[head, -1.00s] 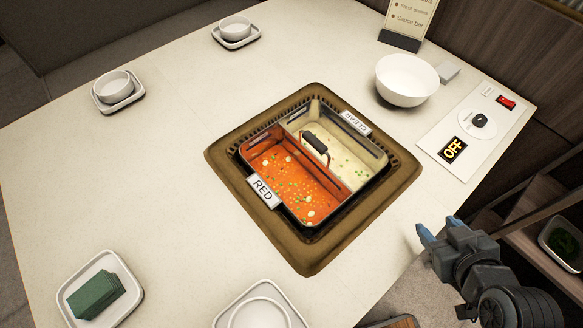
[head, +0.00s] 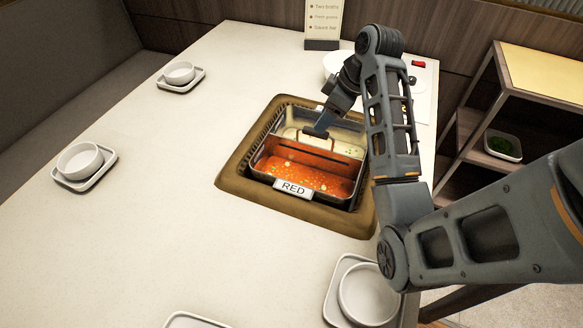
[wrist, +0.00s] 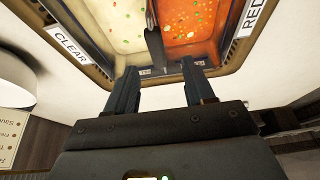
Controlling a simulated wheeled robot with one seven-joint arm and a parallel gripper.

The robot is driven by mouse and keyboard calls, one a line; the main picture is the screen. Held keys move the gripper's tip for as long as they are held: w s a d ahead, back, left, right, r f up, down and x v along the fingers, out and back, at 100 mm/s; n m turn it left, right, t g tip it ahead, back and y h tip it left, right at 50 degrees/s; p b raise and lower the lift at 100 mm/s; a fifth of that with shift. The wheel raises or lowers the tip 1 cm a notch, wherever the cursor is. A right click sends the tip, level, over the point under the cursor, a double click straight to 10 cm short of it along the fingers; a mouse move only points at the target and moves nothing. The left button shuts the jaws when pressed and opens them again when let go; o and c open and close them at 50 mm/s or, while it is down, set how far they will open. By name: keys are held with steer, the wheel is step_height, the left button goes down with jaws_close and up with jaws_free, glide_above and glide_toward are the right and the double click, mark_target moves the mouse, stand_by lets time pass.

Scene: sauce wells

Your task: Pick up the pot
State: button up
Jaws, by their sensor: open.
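The pot (head: 331,154) is a square metal pot with two compartments, set in a brown-gold frame (head: 236,172) in the table. One side holds red broth with a RED label (head: 293,188); the other holds pale broth, with a CLEAR label (wrist: 70,48) in the wrist view. An arched handle with a dark grip (head: 316,133) rises over the divider. My gripper (head: 323,124) is just above and behind this grip, pointing down. In the wrist view my gripper (wrist: 161,88) is open and empty, with the handle grip (wrist: 155,48) beyond the fingertips.
White bowls on trays stand at the left (head: 80,162), far left (head: 179,74) and front right (head: 368,296). A large white bowl (head: 338,66) is partly behind my arm. A menu stand (head: 322,22) is at the back.

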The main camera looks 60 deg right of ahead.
mark_target(315, 132)
steer(key=shift+x, duration=1.15)
steer(key=shift+p+x, duration=0.3)
steer(key=shift+x, duration=2.35)
steer(key=shift+s+d+f, duration=0.1)
steer(key=shift+s+d, duration=0.1)
steer(key=shift+c, duration=0.5)
jaws_close()
